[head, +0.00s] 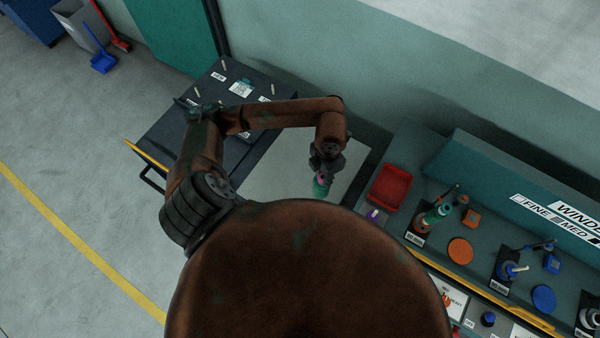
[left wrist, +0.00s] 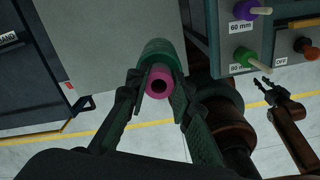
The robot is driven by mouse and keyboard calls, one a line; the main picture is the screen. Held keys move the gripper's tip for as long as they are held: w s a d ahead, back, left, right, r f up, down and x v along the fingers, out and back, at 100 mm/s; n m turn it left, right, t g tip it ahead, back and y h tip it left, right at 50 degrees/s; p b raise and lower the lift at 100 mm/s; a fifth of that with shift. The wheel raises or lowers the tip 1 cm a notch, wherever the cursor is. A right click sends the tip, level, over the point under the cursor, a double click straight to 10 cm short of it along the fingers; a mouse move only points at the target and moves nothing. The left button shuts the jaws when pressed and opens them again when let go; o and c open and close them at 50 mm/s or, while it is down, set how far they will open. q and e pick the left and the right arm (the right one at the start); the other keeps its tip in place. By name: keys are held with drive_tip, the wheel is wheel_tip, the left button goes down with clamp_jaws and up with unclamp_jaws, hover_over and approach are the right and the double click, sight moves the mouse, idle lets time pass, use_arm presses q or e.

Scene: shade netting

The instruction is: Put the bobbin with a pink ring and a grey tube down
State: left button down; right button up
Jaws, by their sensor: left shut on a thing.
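My left gripper (head: 324,170) is shut on the bobbin (head: 320,188), which hangs below it over a pale grey table top (head: 275,170). In the left wrist view the bobbin shows a green winding (left wrist: 158,52) and a pink ring (left wrist: 163,82) with a dark hole, between the two fingers of the left gripper (left wrist: 157,88). I cannot make out a grey tube. Whether the bobbin touches the table is unclear. My right gripper (left wrist: 263,88) shows at the right of the left wrist view, with its fingers apart and empty.
A dark cart (head: 180,140) with labelled pegs stands left of the table. On the right is a winding bench with a red tray (head: 390,188), an orange disc (head: 460,251), a blue disc (head: 543,298) and several winders. The pale table top has free room around the bobbin.

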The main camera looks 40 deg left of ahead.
use_arm(q)
drive_tip(key=w+a+f+n+p, duration=0.1)
drive_tip(key=w+a+f+p, duration=0.4)
drive_tip(key=a+f, duration=0.8)
drive_tip(key=shift+a, duration=0.15)
drive_tip(key=shift+f, duration=0.2)
drive_tip(key=c, duration=1.7)
unclamp_jaws()
